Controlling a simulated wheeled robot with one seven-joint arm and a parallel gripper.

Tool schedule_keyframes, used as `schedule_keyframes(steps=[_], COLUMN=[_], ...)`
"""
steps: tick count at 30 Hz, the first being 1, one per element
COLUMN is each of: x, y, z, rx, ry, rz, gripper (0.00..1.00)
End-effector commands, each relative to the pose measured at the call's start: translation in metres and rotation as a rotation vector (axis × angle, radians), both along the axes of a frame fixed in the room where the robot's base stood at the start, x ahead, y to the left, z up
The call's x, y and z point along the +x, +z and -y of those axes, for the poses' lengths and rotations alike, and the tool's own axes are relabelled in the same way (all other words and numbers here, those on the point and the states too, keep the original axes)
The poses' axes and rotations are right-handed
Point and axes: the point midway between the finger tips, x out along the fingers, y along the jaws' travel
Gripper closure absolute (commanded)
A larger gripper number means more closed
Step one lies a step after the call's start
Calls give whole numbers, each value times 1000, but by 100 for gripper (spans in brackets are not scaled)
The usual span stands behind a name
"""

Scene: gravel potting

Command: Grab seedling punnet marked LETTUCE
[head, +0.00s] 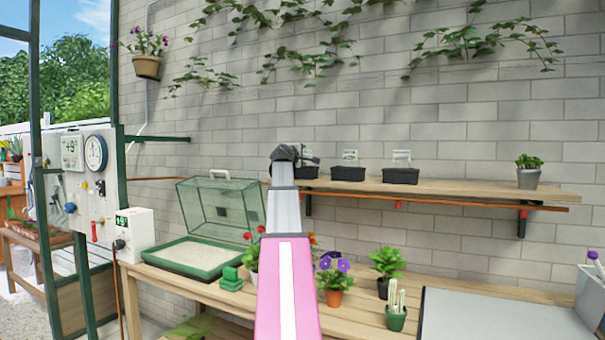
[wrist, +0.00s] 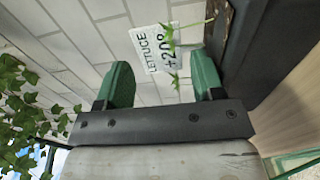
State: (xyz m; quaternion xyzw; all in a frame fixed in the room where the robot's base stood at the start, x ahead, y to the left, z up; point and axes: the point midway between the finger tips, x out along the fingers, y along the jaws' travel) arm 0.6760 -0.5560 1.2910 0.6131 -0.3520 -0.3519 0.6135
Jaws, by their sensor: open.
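A dark punnet (wrist: 268,40) with a brown soil edge and thin green seedlings fills the right of the wrist view. A white tag reading LETTUCE (wrist: 160,45) stands at it. My gripper (wrist: 160,78) is open, its two green fingers apart with the tag and seedlings showing between them. The right finger is close beside the punnet; I cannot tell if it touches. In the head view my gripper (head: 290,154) is at the left end of the wall shelf, by the leftmost black punnet (head: 306,173), which it partly hides.
Two more black punnets, one in the middle (head: 348,174) and one on the right (head: 402,176), sit on the shelf (head: 460,189) with white tags too small to read. A potted plant (head: 528,176) stands at the right end. The brick wall is close behind. Flower pots and a sand tray (head: 192,257) are on the bench below.

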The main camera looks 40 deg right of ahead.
Motion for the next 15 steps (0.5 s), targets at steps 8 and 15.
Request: schedule_keyframes(steps=[8,15], x=[11,10], y=[0,0], z=[19,18], rx=[1,1], ry=[-1,0], rz=[1,1], gripper=[38,77])
